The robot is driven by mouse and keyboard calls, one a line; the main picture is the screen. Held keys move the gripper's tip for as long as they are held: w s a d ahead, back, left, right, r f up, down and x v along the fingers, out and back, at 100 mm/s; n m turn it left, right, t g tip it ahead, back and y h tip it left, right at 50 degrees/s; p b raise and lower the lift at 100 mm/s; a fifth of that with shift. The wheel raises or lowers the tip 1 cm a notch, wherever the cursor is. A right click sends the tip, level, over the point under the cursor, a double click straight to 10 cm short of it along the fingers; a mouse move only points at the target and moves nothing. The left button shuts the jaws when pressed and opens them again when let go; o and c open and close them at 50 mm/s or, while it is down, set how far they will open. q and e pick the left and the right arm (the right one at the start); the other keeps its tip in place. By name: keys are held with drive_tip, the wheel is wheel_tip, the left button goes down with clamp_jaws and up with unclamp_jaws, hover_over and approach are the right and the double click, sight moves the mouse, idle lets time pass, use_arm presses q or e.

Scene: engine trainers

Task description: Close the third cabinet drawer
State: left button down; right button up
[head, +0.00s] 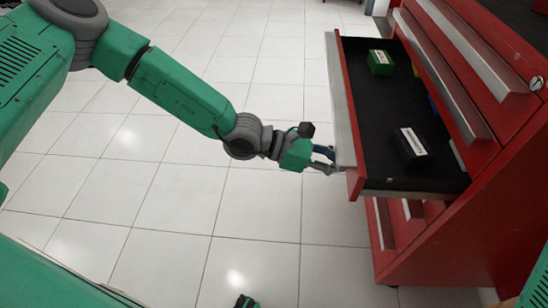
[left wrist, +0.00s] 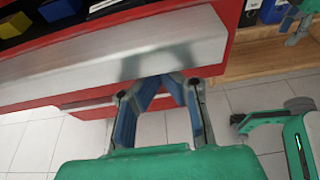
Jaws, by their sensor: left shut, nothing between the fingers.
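The open drawer (head: 375,110) of the red cabinet (head: 450,235) is pulled far out to the left, with a black lined floor. Its front (head: 340,100) has a broad silver handle strip, which fills the upper part of the left wrist view (left wrist: 120,58). My left gripper (head: 332,158) is at the outer face of this front, near its lower end in the head view. Its fingers (left wrist: 160,80) meet at the tips, empty, at the lower edge of the strip. I cannot tell whether they touch. My right gripper's fingers do not show.
In the drawer lie a green box (head: 380,62) and a black box (head: 409,147) with pale labels. Shut drawers with silver handles (head: 470,45) are above it, and red drawer fronts (head: 408,215) below. The tiled floor (head: 170,195) left of the cabinet is clear.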

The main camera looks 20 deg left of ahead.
use_arm(q)
drive_tip(key=p, duration=0.2)
approach(432, 175)
drive_tip(key=x, duration=0.2)
drive_tip(key=r+b+x, duration=0.1)
drive_tip(key=x, duration=0.2)
drive_tip(key=b+x, duration=0.1)
drive_tip(key=x, duration=0.2)
drive_tip(key=shift+d+r, duration=0.35)
drive_tip(key=shift+w+d, duration=0.1)
drive_tip(key=shift+d, duration=0.1)
drive_tip(key=shift+w+d+r, duration=0.1)
drive_tip(key=shift+w+r, duration=0.1)
drive_tip(key=shift+d+r, duration=0.1)
drive_tip(key=shift+d, duration=0.05)
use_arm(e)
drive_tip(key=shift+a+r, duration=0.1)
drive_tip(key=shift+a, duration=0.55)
use_arm(q)
drive_tip(key=shift+d, duration=0.15)
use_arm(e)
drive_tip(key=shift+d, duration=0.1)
